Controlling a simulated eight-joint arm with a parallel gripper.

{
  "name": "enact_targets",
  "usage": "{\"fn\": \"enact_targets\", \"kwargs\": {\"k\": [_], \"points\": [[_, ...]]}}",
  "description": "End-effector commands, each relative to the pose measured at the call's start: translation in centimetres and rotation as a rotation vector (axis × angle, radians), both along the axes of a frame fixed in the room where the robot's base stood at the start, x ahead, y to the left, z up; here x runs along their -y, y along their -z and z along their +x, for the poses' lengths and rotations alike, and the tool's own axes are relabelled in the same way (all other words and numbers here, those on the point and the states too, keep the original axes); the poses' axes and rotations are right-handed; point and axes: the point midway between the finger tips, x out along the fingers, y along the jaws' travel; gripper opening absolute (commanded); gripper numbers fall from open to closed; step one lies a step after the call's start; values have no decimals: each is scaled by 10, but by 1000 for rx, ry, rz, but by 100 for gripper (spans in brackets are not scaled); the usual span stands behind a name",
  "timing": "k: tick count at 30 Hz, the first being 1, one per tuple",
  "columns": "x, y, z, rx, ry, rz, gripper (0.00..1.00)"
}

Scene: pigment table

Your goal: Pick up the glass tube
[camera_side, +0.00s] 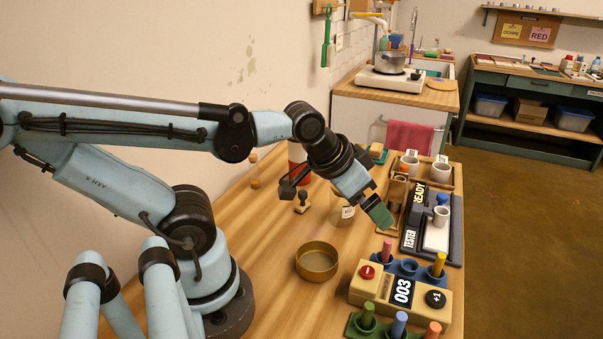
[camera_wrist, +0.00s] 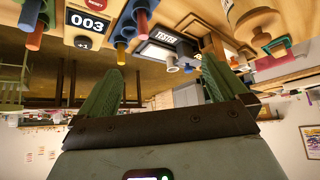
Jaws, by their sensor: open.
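My gripper (camera_side: 381,216) is tilted down over the middle of the table, its green fingers spread. In the wrist view its two fingers (camera_wrist: 162,68) stand well apart with nothing held between them. A clear glass vessel with a white label (camera_side: 347,212) stands on the table just behind and left of the fingers, partly covered by my gripper. I cannot tell whether it is the glass tube; no other plain glass tube is clear to me.
A brass dish (camera_side: 317,262) lies in front of my gripper. The counter box marked 003 (camera_side: 402,287) and a green rack (camera_side: 352,330) with coloured sticks are at the front right.

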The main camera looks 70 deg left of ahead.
Motion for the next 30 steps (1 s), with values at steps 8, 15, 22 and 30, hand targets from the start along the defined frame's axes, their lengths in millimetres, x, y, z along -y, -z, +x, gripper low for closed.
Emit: {"fn": "enact_targets", "kwargs": {"k": [8, 15, 22, 30], "points": [[0, 0, 0, -1, -1, -1, 100], [0, 0, 0, -1, -1, -1, 66], [0, 0, 0, -1, -1, -1, 56], [0, -8, 0, 0, -1, -1, 56]]}}
